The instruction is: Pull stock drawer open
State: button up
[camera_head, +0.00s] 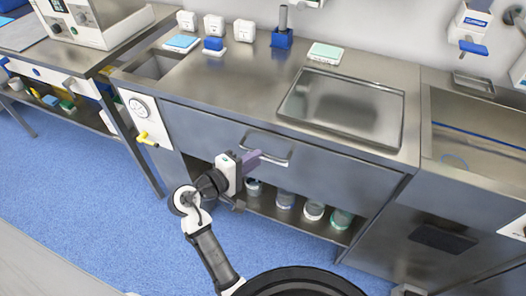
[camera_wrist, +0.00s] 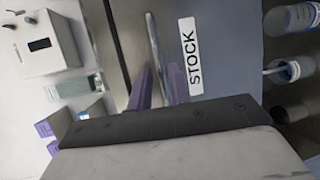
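The stock drawer (camera_head: 340,175) is a wide grey-blue front under the steel counter, and it looks flush and closed. Its metal bar handle (camera_head: 281,159) is near the upper middle of the front. In the wrist view the drawer front carries a white STOCK label (camera_wrist: 192,57), with the handle (camera_wrist: 153,42) to its left. My gripper (camera_head: 257,158) is at the left part of the handle. Its purple fingers (camera_wrist: 160,84) are apart, and the bar lines up with the gap between them. Whether they touch the bar cannot be told.
An open shelf below the drawer holds several jars (camera_head: 314,210). A steel tray (camera_head: 342,104) lies on the counter above. A panel with a dial and a yellow lever (camera_head: 147,139) is to the left, and a sink (camera_head: 480,128) to the right. Blue floor is open in front.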

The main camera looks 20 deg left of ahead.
jog(key=shift+x, duration=2)
jog(key=shift+c, duration=0.5)
grip_shut()
